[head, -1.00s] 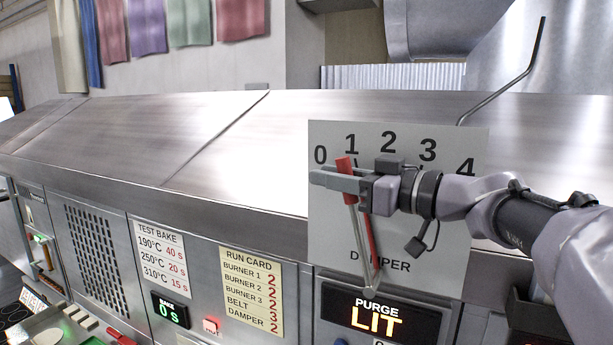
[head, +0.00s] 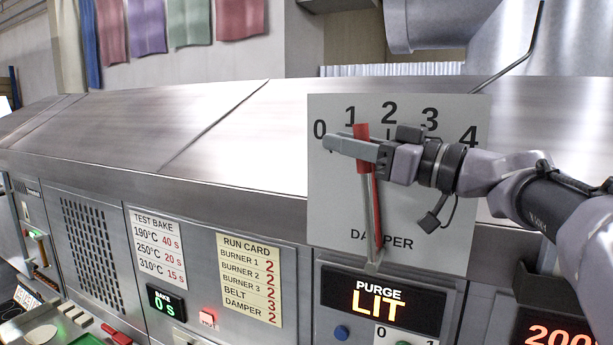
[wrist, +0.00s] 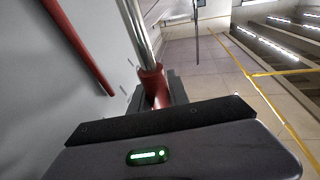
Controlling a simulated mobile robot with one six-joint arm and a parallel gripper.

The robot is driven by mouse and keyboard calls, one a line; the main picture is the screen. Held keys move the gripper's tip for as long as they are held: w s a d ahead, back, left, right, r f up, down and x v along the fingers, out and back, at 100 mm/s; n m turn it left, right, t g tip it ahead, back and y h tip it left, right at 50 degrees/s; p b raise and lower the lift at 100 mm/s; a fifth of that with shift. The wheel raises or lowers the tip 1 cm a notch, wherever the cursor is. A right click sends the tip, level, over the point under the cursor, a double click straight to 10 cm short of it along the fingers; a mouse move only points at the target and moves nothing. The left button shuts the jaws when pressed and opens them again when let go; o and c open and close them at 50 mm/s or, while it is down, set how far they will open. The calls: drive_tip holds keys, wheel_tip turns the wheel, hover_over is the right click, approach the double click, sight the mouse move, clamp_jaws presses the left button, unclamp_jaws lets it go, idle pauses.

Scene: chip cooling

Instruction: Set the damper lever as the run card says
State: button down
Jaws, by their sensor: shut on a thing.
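The damper lever (head: 366,190) is a metal rod with a red grip, rising from a pivot low on the white damper plate (head: 430,200). Its red grip (head: 361,131) stands just right of the 1, well short of the 2, on a scale from 0 to 4. My gripper (head: 350,147) is shut on the lever at its grip. The wrist view shows the red grip (wrist: 154,85) at the jaws and a separate red bar (wrist: 80,45) by the plate. The run card (head: 250,280) reads damper 2, belt 3 and 2 for each burner.
Below the plate a purge display (head: 380,304) reads LIT. A test bake card (head: 156,247) hangs left of the run card. A bent metal rod (head: 513,62) rises behind the plate at right. The sloped steel hood (head: 230,130) lies behind.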

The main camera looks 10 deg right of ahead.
drive_tip(key=d+b, duration=0.1)
drive_tip(key=s+b, duration=0.1)
drive_tip(key=b, duration=0.1)
drive_tip(key=shift+d+f+t+y, duration=0.3)
drive_tip(key=shift+d, duration=0.05)
drive_tip(key=shift+s+d+r+b, duration=0.2)
drive_tip(key=shift+d+b, duration=0.05)
drive_tip(key=shift+b, duration=0.2)
drive_tip(key=shift+s+d+r, duration=0.1)
drive_tip(key=shift+r, duration=0.25)
drive_tip(key=c, duration=1.3)
unclamp_jaws()
drive_tip(key=shift+o, duration=0.2)
drive_tip(key=shift+s, duration=0.1)
